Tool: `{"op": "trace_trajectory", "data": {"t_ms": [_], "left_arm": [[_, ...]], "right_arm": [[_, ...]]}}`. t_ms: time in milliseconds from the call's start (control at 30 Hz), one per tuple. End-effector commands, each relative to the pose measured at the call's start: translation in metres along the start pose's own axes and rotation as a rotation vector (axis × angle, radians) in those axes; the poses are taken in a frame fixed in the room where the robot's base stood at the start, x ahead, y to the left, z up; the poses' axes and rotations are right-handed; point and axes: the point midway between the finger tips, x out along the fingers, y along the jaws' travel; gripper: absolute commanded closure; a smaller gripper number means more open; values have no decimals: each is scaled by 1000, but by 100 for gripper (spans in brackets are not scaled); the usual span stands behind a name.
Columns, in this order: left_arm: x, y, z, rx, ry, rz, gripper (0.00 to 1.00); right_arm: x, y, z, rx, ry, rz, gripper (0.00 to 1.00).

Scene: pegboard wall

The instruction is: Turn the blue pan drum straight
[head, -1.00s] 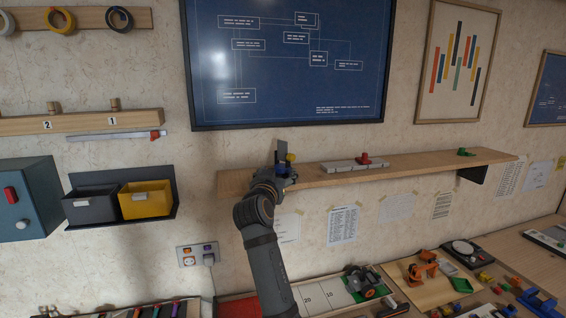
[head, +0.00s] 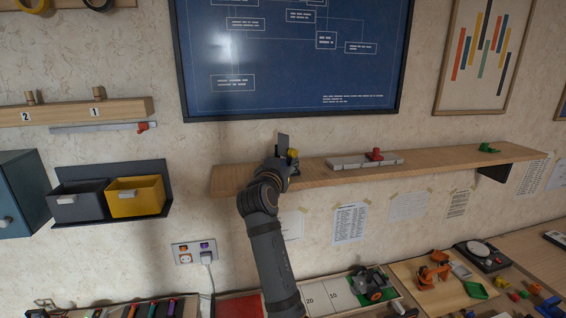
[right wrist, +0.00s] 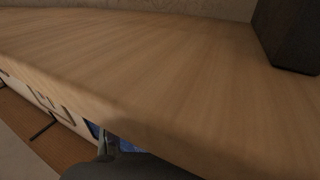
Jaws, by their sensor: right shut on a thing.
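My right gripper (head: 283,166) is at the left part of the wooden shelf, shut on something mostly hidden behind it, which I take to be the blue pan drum. A dark grey upright plate (head: 283,141) and a small yellow knob (head: 293,153) show just above the gripper. In the right wrist view a small blue patch (right wrist: 94,129) shows at the shelf's edge beside a dark rounded shape at the bottom. The drum's angle cannot be seen. My left gripper is not in view.
The wooden shelf (head: 430,164) carries a light grey bar (head: 347,162) with a red knob (head: 375,154), and a green piece (head: 488,148) at the right. Yellow bin (head: 136,197) and grey bin (head: 78,204) hang left. A workbench with loose parts lies below.

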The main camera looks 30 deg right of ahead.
Motion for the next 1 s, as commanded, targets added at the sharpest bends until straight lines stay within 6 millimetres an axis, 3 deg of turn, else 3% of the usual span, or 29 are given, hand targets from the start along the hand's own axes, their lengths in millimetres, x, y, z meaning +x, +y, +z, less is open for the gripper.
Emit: {"op": "trace_trajectory", "data": {"t_ms": [167,467,1000], "left_arm": [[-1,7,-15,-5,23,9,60],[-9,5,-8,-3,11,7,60],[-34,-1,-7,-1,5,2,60]], "right_arm": [[0,0,1,-3,-1,-3,83],[1,2,-1,-6,0,-106,83],[2,3,-1,-14,0,-584,83]]}}
